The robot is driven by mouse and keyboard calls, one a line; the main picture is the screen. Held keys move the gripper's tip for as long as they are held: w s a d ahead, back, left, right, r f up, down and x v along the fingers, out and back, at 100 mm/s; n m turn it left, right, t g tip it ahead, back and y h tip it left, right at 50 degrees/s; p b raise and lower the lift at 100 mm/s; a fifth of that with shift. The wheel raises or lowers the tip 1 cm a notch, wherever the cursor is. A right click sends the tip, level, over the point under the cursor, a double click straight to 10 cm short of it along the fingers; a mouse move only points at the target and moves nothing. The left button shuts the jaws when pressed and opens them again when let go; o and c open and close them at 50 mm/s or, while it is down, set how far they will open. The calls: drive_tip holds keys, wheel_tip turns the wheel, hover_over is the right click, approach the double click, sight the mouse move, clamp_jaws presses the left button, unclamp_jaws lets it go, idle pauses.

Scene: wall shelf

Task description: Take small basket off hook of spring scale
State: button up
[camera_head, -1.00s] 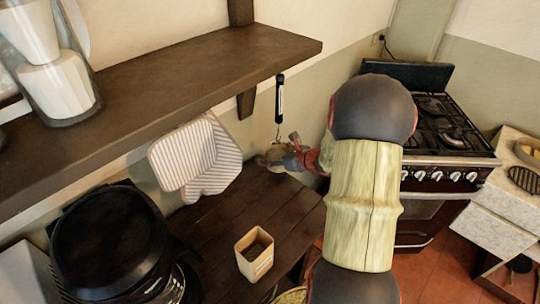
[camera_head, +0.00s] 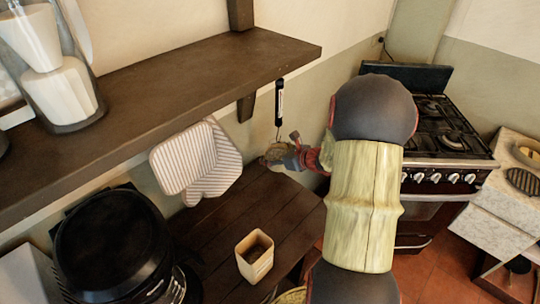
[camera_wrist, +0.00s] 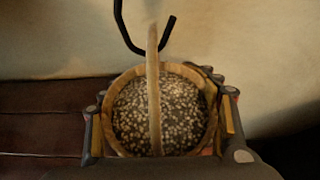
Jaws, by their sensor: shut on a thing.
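The spring scale (camera_head: 280,99) is a dark, slim body hanging below the shelf's right end, with a thin hook under it. The small basket (camera_head: 274,156) hangs just below it, largely hidden by my gripper (camera_head: 291,157). In the wrist view, the round wooden basket (camera_wrist: 119,76) is full of speckled grains, and its upright handle (camera_wrist: 152,70) crosses in front of the black hook (camera_wrist: 133,42). The handle top is above the hook's bend; I cannot tell whether they touch. My gripper (camera_wrist: 163,128) is shut on the basket, one finger on each side.
A square wooden pot (camera_head: 254,262) stands on the dark table (camera_head: 290,220). A black appliance (camera_head: 110,240) is at left, a stove (camera_head: 440,150) at right.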

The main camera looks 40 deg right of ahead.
drive_tip(key=shift+r, duration=0.15)
drive_tip(key=shift+c, duration=0.2)
idle(0.3)
drive_tip(key=shift+r+p, duration=0.4)
drive_tip(key=shift+r, duration=0.1)
idle(0.4)
drive_tip(key=shift+r, duration=0.3)
idle(0.5)
